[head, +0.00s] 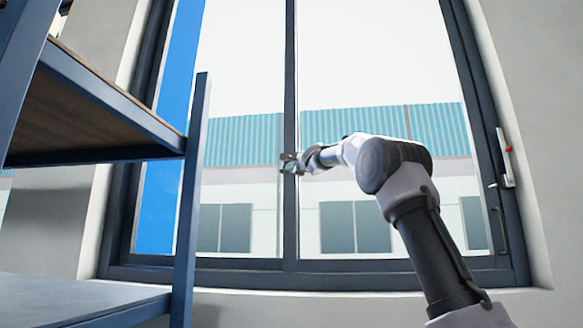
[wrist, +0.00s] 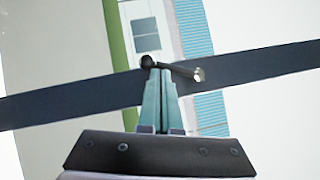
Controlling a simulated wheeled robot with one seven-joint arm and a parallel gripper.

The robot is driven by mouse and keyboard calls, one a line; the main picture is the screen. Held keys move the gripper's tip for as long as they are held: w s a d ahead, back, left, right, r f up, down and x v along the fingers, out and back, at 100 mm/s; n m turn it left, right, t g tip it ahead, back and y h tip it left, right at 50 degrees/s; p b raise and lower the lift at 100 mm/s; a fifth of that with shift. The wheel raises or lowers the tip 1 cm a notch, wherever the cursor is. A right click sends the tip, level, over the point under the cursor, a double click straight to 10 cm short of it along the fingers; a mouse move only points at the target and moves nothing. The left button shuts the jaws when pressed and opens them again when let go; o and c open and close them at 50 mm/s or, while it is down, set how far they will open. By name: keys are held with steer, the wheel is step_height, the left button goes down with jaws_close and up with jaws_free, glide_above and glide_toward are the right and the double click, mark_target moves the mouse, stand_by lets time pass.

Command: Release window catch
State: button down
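The window catch (wrist: 183,70) shows in the wrist view as a short dark lever with a round knob at its left end and a pale tip at its right end. It sits on the dark window bar. My gripper (wrist: 160,71) has its two teal fingers together, with their tips right at the lever near its knob end. The lever runs across the fingertips, not visibly between them; I cannot tell if they touch. In the head view my gripper (head: 289,163) is at the middle upright bar (head: 290,220) of the window, and the catch there is too small to make out.
A blue metal shelf rack (head: 193,200) with a brown board stands at the left, close to the window. A white handle with a red mark (head: 507,158) is on the right window frame. A building with a teal roof band (head: 240,140) shows outside.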

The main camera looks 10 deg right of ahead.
steer(key=shift+m+t, duration=0.3)
steer(key=shift+m, duration=0.4)
steer(key=shift+w+a+r, duration=0.3)
steer(key=shift+a+r, duration=0.1)
steer(key=shift+a, duration=0.4)
steer(key=shift+w+a+r, duration=0.25)
steer(key=shift+a+r, duration=0.1)
steer(key=shift+a, duration=0.5)
steer(key=shift+w+a+r, duration=0.3)
steer(key=shift+a+r, duration=0.1)
steer(key=shift+a, duration=0.5)
